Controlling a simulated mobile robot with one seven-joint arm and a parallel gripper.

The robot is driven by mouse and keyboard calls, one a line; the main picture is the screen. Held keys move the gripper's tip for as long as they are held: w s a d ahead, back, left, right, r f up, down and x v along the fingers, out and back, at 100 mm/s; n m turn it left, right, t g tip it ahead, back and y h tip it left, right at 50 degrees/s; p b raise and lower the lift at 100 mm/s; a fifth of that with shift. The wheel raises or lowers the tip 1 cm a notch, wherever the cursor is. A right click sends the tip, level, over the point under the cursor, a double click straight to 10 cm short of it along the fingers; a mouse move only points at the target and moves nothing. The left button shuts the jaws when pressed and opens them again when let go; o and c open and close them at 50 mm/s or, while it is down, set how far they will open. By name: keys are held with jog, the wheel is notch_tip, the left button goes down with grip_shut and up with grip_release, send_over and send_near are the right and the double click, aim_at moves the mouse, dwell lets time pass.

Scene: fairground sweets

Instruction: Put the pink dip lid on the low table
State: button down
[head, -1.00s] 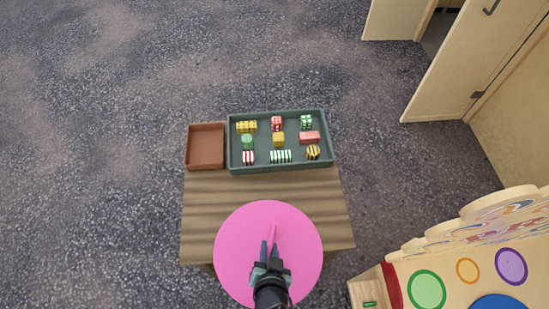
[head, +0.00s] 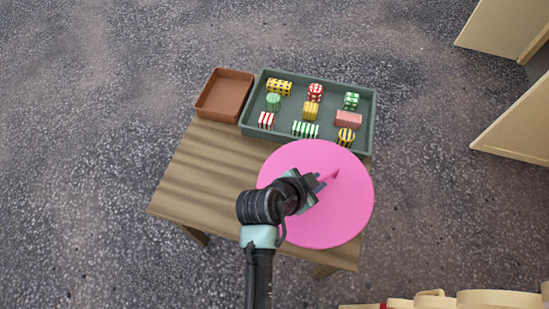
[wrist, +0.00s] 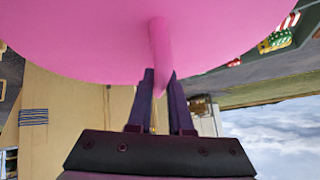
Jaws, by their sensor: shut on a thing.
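The pink dip lid (head: 335,215) is a large flat round disc with a thin pink handle. My gripper (head: 322,181) is shut on that handle; the wrist view also shows the fingers (wrist: 160,95) closed around it under the lid (wrist: 80,35). In the head view the lid covers the right front part of the low wooden table (head: 200,170). I cannot tell whether the lid touches the table. The table's left part is bare.
A green tray (head: 250,122) with several striped and dotted sweets stands along the table's back edge. A brown empty box (head: 225,93) is left of it. A cream cabinet (head: 515,125) is at the right, and a painted stall (head: 490,299) at the lower right.

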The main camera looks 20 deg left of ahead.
jog(key=shift+w+d+f+m+b, duration=0.2)
jog(key=shift+w+m+b, duration=0.2)
jog(key=shift+b, duration=0.15)
jog(key=shift+d+f+h, duration=0.1)
jog(key=shift+f+h, duration=0.2)
notch_tip(320, 180, down, 9)
jog(key=b, duration=0.3)
jog(key=shift+f, duration=0.15)
jog(key=c, duration=0.8)
grip_release()
jog(key=shift+c, duration=0.2)
